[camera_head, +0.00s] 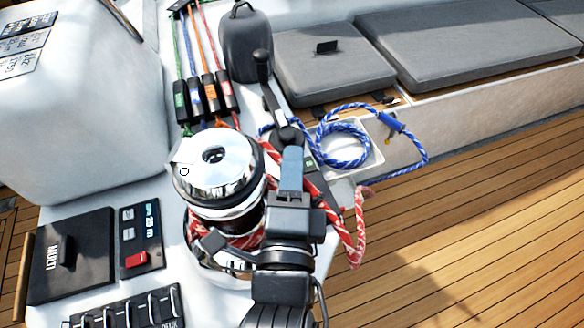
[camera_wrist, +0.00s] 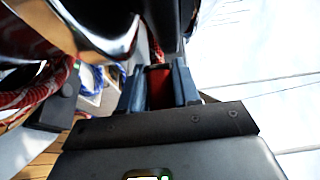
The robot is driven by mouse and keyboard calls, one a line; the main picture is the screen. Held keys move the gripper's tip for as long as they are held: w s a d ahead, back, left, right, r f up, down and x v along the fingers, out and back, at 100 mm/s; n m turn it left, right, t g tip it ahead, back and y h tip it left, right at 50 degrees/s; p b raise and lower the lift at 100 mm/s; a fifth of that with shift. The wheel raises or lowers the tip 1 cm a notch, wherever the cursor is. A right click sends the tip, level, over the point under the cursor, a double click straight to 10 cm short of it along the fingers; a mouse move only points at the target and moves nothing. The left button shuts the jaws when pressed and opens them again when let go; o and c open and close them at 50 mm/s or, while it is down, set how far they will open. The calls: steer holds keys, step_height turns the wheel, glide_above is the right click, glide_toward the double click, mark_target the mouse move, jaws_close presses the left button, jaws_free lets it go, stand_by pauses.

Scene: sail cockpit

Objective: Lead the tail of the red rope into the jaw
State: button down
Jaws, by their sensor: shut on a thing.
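The chrome winch (camera_head: 215,170) stands on the white console, with its jaw the dark gap just under the bright top. The red rope (camera_head: 356,228), red with white flecks, is wrapped low around the drum. A length also runs from behind my gripper to the right and hangs in a loop. My gripper (camera_head: 291,160) is right beside the winch, on its right side. In the wrist view its fingers (camera_wrist: 158,80) are shut on a red piece of the rope (camera_wrist: 159,90). The winch's chrome fills the upper left there. My gripper hides part of the rope and drum in the head view.
A coiled blue rope (camera_head: 342,145) lies in a white tray behind. Black clutches (camera_head: 203,98) with coloured lines and a black winch handle (camera_head: 268,85) stand at the back. A switch panel (camera_head: 140,237) is at left. The wooden deck (camera_head: 470,230) is open at right.

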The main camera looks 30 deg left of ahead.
steer(key=shift+s+d+f+m+h+b, duration=0.1)
steer(key=shift+s+f+m+h+b, duration=0.25)
steer(key=shift+b, duration=0.3)
steer(key=shift+s+d+r+m+t+h+b, duration=0.1)
steer(key=shift+s+d+m+t+h+b, duration=0.1)
steer(key=shift+m+t+h+b, duration=0.4)
steer(key=shift+s+d+m+h+b, duration=0.4)
steer(key=shift+h+b, duration=0.35)
steer(key=shift+b, duration=0.45)
steer(key=c, duration=1.1)
jaws_free()
steer(key=shift+r+p, duration=0.3)
steer(key=shift+c, duration=0.2)
steer(key=o, duration=0.9)
steer(key=shift+a, duration=0.15)
steer(key=shift+r, duration=0.15)
